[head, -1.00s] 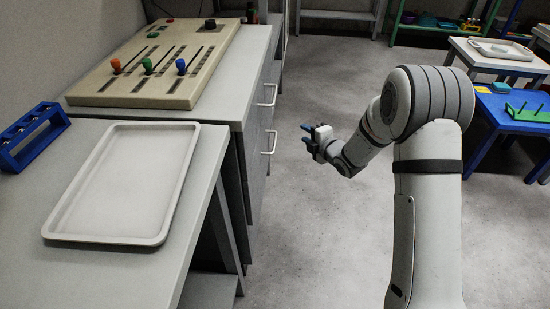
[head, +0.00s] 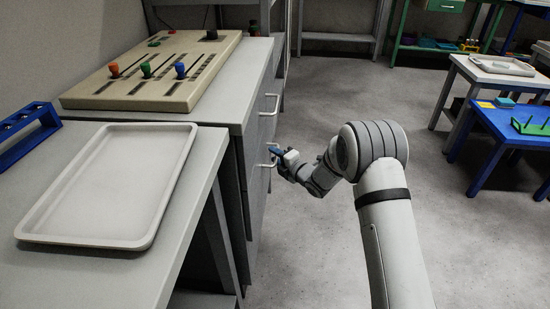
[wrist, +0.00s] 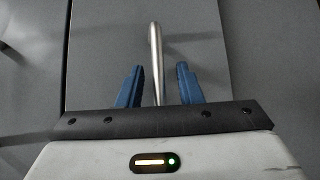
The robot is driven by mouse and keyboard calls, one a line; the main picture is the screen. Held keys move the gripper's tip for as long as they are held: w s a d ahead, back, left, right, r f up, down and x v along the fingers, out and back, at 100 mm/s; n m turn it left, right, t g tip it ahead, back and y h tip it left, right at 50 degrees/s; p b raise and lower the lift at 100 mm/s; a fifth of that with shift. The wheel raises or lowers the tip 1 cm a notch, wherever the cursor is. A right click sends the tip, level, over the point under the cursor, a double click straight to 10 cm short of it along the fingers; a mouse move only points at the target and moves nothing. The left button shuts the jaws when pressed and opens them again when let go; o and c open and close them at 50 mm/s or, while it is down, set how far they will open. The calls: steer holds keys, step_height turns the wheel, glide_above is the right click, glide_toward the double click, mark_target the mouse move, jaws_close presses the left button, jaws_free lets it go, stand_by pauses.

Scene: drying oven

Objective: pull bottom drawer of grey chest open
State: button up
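The grey chest (head: 238,150) stands at the left with its drawer fronts facing right. Two metal handles show on it, an upper one (head: 268,104) and a lower one (head: 271,147). My gripper (head: 274,164) is at the lower handle, its blue fingertips close to the drawer front. In the wrist view the bar handle (wrist: 154,50) runs between the two blue fingers of my gripper (wrist: 159,84), with a gap on each side. The gripper is open. The drawer front (wrist: 95,55) looks flush. I cannot tell whether another drawer lies below.
A control panel (head: 150,88) with coloured knobs sits on top of the chest. A table with a grey tray (head: 125,160) and a blue rack (head: 20,136) is in front. Floor (head: 300,220) right of the chest is clear. A blue table (head: 500,127) stands far right.

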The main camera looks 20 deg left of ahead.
steer(key=shift+c, duration=0.5)
jaws_close()
